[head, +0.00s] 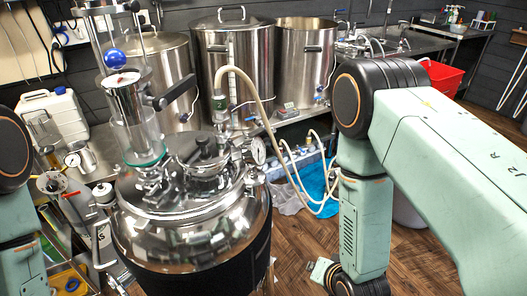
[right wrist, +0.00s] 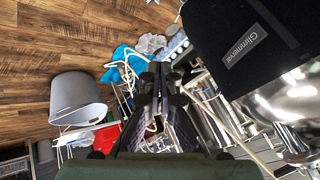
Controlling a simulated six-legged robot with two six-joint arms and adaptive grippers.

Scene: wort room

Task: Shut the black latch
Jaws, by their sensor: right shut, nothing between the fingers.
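A steel vessel (head: 190,225) with a domed lid stands left of centre in the head view. A black lever-like handle (head: 174,92) sticks out to the right from the glass column on the lid, and a black knob (head: 205,146) sits on the lid; I cannot tell which is the latch. My right gripper (right wrist: 158,78) shows in the right wrist view, fingers together and empty. It is apart from the vessel's black jacket (right wrist: 245,45), at upper right there. In the head view my right arm hangs right of the vessel. My left gripper is out of view.
Steel kettles (head: 305,60) stand on a bench behind. A pale hose (head: 262,98) loops from the lid's fittings, near a gauge (head: 258,151). A white jug (head: 52,118) stands at left. A red bin (head: 440,77) is at back right. Wooden floor (head: 425,262) lies open at right.

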